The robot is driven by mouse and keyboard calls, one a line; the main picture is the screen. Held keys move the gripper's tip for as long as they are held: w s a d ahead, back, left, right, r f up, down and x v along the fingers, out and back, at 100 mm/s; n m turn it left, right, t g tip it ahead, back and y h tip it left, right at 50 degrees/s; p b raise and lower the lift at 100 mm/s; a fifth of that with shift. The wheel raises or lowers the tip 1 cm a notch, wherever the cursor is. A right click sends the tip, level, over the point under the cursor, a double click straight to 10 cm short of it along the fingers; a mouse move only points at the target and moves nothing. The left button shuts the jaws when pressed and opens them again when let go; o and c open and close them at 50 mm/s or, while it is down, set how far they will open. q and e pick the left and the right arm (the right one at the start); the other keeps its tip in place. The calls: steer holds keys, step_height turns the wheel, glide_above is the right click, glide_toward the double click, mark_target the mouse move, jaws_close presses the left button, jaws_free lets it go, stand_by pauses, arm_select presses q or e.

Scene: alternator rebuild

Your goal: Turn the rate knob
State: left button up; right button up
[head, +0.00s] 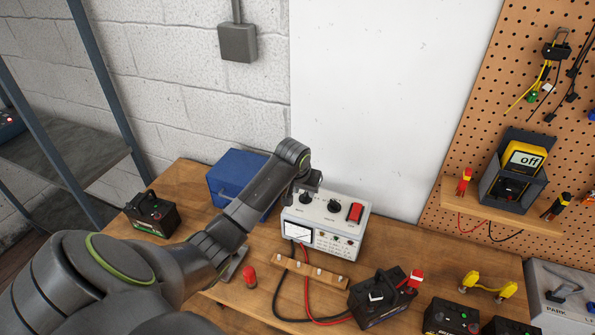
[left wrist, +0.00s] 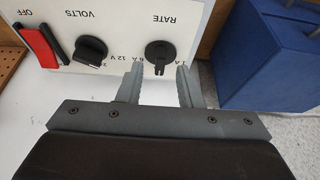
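The rate knob (left wrist: 160,52) is a black dial on the white panel of the charger (head: 325,225), under the label RATE, which appears upside down in the left wrist view. In the head view the knob (head: 305,198) is the left one of two. My left gripper (left wrist: 160,72) is open, with its two fingers apart on either side of the knob's pointer end. I cannot tell whether the fingers touch the knob. In the head view the left gripper (head: 308,186) is just above the panel. My right gripper is not in view.
The volts knob (left wrist: 90,50) and red switch (left wrist: 40,45) sit beside the rate knob. A blue box (head: 232,178) stands left of the charger. A wooden strip (head: 308,270), cables and a black battery (head: 380,298) lie in front of it.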

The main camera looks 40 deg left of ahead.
arm_select(q)
steer(key=b+v, duration=0.2)
steer(key=v, duration=1.3)
steer(key=shift+a, duration=0.1)
